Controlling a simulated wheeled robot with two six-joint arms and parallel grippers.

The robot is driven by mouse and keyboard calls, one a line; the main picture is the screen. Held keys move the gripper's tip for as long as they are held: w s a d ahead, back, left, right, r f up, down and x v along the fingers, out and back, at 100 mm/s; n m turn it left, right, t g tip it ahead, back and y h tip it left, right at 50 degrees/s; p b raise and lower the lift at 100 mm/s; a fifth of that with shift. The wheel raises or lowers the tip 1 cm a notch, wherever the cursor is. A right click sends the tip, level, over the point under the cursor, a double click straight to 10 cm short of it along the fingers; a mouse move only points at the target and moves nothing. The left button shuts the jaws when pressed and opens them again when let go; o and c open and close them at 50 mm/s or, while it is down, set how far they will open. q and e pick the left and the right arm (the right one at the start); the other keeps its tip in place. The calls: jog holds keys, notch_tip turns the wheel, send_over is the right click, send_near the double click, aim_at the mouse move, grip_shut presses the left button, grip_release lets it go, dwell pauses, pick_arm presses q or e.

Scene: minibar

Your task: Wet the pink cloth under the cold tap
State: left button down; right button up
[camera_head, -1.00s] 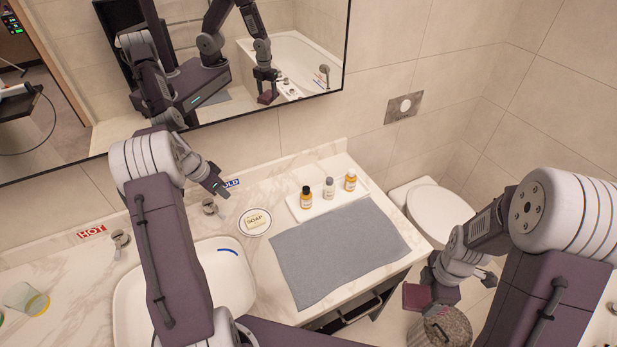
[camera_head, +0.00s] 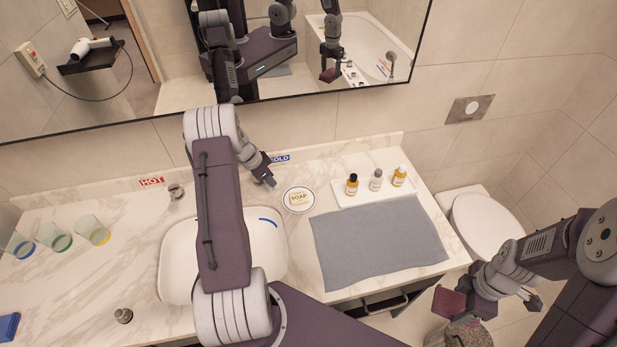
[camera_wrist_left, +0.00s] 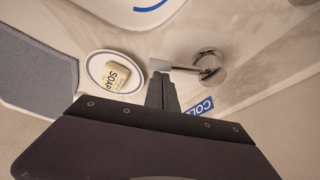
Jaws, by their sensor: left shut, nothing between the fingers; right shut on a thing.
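The pink cloth, a dark red folded piece (camera_head: 447,303), is held in my right gripper (camera_head: 463,297) at the lower right, beyond the counter's right end. My left gripper (camera_head: 269,184) is shut and empty by the blue COLD label (camera_head: 281,158). In the left wrist view its fingertips (camera_wrist_left: 161,78) are close to the lever of the metal cold tap (camera_wrist_left: 209,66); I cannot tell whether they touch. In the head view my gripper and arm hide most of this tap. The white basin (camera_head: 266,248), with a blue arc mark, lies below, partly covered by my left arm. No water is visible.
A soap dish (camera_head: 299,200) sits right of the cold tap. A grey mat (camera_head: 380,242) and a white tray (camera_head: 345,194) with small bottles lie further right. The hot tap (camera_head: 176,191) and several glasses (camera_head: 94,230) are at left. A toilet (camera_head: 487,225) stands at right.

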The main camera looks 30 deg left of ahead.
pick_arm(q)
jog(key=s+m+b, duration=0.1)
jog(key=b, duration=0.1)
jog(key=s+a+f+m+b, duration=0.1)
jog(key=b, duration=0.1)
jog(key=shift+m+h, duration=0.3)
jog(key=shift+m, duration=0.1)
jog(key=shift+s+a+r+b, duration=0.15)
jog(key=shift+r+b, duration=0.05)
jog(key=shift+b, duration=0.2)
jog(key=shift+s+r, duration=0.1)
jog(key=shift+r, duration=0.15)
jog(key=shift+w+d+r, duration=0.25)
jog(key=shift+w+d, duration=0.75)
jog(key=shift+d, duration=0.05)
jog(key=shift+w+d+r, duration=0.15)
jog(key=shift+w+r, duration=0.15)
jog(key=shift+r, duration=0.45)
jog(key=v, duration=0.8)
jog(key=shift+a+r, duration=0.2)
jog(key=shift+r, duration=0.2)
